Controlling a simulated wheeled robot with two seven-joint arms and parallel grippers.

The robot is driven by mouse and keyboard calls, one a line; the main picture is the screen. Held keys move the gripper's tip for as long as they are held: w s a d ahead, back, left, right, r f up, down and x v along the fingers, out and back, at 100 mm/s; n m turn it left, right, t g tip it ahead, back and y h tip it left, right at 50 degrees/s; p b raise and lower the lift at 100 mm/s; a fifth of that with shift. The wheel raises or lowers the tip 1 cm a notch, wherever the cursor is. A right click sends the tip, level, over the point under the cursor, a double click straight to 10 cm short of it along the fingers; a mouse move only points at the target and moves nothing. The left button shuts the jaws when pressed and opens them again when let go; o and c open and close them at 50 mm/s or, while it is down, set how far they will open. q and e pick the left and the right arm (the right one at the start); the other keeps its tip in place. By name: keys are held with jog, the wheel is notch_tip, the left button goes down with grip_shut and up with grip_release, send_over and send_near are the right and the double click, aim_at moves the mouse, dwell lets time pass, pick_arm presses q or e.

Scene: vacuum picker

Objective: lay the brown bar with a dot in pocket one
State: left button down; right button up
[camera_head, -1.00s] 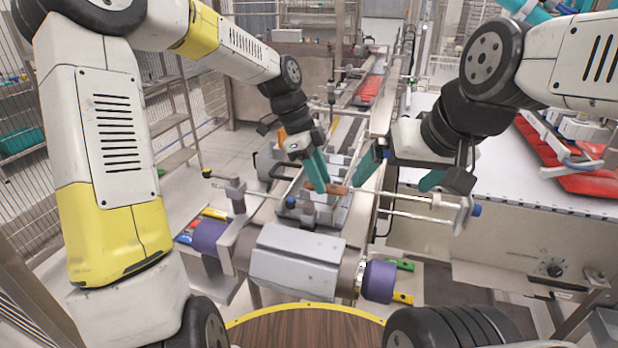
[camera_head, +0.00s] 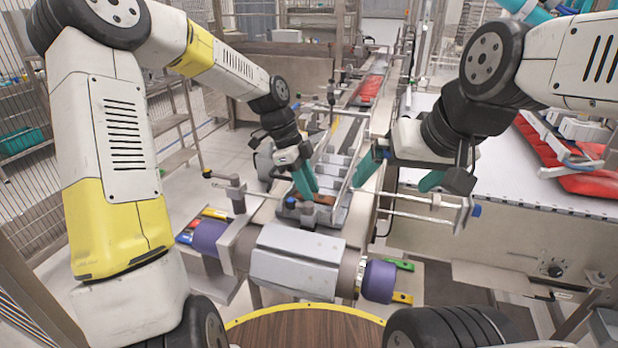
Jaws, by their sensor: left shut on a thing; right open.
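My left gripper (camera_head: 308,197) is shut on the brown bar (camera_head: 323,199), low over the near end of the grey pocketed track in the middle. Only a short piece of the bar shows beside the teal fingers, and its dot cannot be made out. The grey track (camera_head: 336,161) runs away from me with several pockets in a row. I cannot tell which is pocket one, or whether the bar touches a pocket. My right gripper (camera_head: 400,176) is open and empty, right of the track, its teal fingers apart.
A roller with purple ends (camera_head: 378,281) and a grey cover (camera_head: 296,259) lies in front of the track. Metal rods stick out on both sides. A white table (camera_head: 520,190) with red packs (camera_head: 585,182) stands at right. Shelving stands at left.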

pick_arm(q)
jog(key=shift+f, duration=0.4)
jog(key=c, duration=1.1)
grip_release()
jog(key=shift+r, duration=0.1)
